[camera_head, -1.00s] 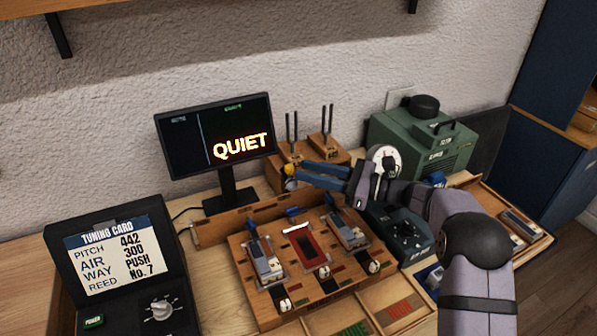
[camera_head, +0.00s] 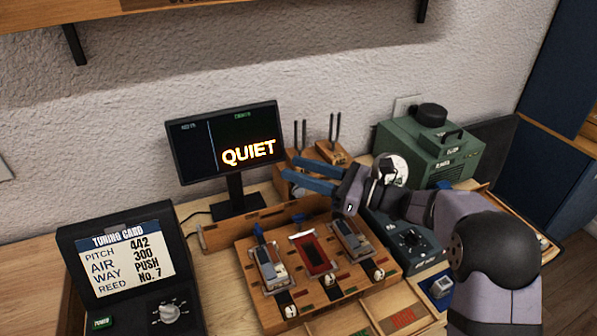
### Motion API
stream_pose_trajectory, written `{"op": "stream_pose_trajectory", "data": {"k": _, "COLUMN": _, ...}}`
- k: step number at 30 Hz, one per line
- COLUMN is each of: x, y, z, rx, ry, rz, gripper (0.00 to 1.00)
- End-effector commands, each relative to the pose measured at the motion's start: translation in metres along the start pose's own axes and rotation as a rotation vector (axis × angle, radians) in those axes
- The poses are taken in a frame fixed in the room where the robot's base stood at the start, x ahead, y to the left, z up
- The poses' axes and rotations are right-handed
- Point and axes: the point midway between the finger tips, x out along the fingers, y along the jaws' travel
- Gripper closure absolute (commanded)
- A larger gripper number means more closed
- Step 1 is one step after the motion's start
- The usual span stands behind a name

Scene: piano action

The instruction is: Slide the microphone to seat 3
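My gripper (camera_head: 288,172) reaches left above the back of the bench, in front of the wooden fork stand. Its two blue fingers are apart, and I see nothing between them. I cannot clearly make out the microphone; the fingers and wrist hide part of the area behind them. A slotted wooden rail (camera_head: 222,238) runs behind the wooden action block (camera_head: 258,303), below the fingers. The block has three bays: a grey-blue piece (camera_head: 268,267) at left, a red plate (camera_head: 312,254) in the middle, another grey-blue piece (camera_head: 350,240) at right. No seat numbers are readable.
A monitor (camera_head: 224,142) reading QUIET stands left of the gripper. Tuning forks (camera_head: 333,127) stand behind the fingers. A green machine (camera_head: 428,150) and a dark dial box (camera_head: 408,240) are at right. A tuning card case (camera_head: 125,265) is at front left.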

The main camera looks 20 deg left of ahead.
Motion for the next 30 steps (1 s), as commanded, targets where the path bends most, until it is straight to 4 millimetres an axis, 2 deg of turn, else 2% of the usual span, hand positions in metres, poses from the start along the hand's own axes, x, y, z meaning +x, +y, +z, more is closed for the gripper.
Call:
{"op": "stream_pose_trajectory", "data": {"k": 4, "x": -0.014, "y": -0.005, "z": -0.023, "rx": 0.064, "ry": -0.018, "rz": -0.164, "gripper": 0.63}}
{"op": "stream_pose_trajectory", "data": {"k": 7, "x": -0.028, "y": -0.016, "z": -0.05, "rx": 0.067, "ry": 0.002, "rz": -0.284, "gripper": 0.63}}
{"op": "stream_pose_trajectory", "data": {"k": 9, "x": -0.035, "y": -0.026, "z": -0.058, "rx": 0.025, "ry": 0.019, "rz": -0.347, "gripper": 0.63}}
{"op": "stream_pose_trajectory", "data": {"k": 15, "x": -0.037, "y": -0.035, "z": -0.061, "rx": -0.089, "ry": 0.055, "rz": -0.376, "gripper": 0.63}}
{"op": "stream_pose_trajectory", "data": {"k": 21, "x": -0.035, "y": -0.035, "z": -0.06, "rx": -0.103, "ry": 0.057, "rz": -0.373, "gripper": 0.63}}
{"op": "stream_pose_trajectory", "data": {"k": 30, "x": -0.006, "y": -0.045, "z": -0.06, "rx": -0.1, "ry": 0.057, "rz": -0.369, "gripper": 0.63}}
